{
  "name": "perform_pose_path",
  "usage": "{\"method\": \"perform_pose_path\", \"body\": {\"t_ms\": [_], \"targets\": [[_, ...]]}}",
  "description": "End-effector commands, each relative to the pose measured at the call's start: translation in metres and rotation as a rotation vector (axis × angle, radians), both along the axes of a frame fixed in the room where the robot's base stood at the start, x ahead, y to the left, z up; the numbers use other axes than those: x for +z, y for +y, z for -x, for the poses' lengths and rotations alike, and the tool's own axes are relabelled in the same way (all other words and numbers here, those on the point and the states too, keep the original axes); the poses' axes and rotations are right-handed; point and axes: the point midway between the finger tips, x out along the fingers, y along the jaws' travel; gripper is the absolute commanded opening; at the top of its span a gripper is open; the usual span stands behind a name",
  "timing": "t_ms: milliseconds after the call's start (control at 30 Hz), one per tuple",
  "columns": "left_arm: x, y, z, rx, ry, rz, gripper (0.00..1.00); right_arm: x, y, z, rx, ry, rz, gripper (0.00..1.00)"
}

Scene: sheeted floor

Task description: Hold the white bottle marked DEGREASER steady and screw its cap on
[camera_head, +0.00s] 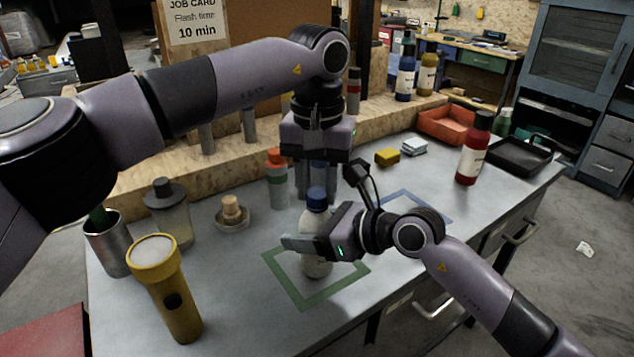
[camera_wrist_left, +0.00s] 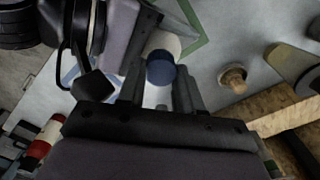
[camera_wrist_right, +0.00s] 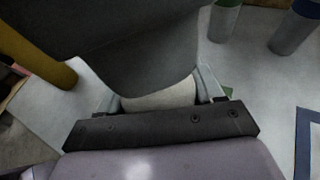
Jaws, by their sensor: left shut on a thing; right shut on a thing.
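The white bottle (camera_head: 316,268) stands upright inside the green square outline on the grey table; its marking is not readable. My right gripper (camera_head: 308,243) is shut around its body from the right; the white body also shows between the fingers in the right wrist view (camera_wrist_right: 160,97). The blue cap (camera_head: 316,197) is at the top of the bottle, in line with it. My left gripper (camera_head: 317,188) points straight down from above, shut on the cap, which shows between its fingers in the left wrist view (camera_wrist_left: 161,70). The neck is hidden, so I cannot tell how far the cap is seated.
A red-topped bottle (camera_head: 277,180) stands behind, left of my left gripper. A yellow flashlight (camera_head: 172,295), a metal cup (camera_head: 108,248), a clear jar (camera_head: 170,220) and a small dish (camera_head: 232,220) are left. A red bottle (camera_head: 472,150), an orange bin (camera_head: 447,125) and a black tray (camera_head: 520,158) are right.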

Motion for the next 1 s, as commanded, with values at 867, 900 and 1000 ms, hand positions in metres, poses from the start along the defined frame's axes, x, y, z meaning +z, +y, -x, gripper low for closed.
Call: {"method": "perform_pose_path", "body": {"t_ms": [867, 900, 1000], "targets": [[0.0004, -0.0024, 0.0014, -0.258, 0.001, 0.003, 0.6, -0.0015, 0.0, 0.0002, 0.0, 0.004, 0.002, 0.0], [0.0004, -0.0028, 0.0016, -0.259, 0.001, 0.004, 0.6, -0.0015, 0.0001, 0.0003, 0.0, 0.004, 0.002, 0.0], [0.0002, -0.0035, 0.0021, -0.26, 0.002, 0.005, 0.6, -0.0015, 0.0004, 0.0005, 0.001, 0.004, 0.002, 0.0]]}}
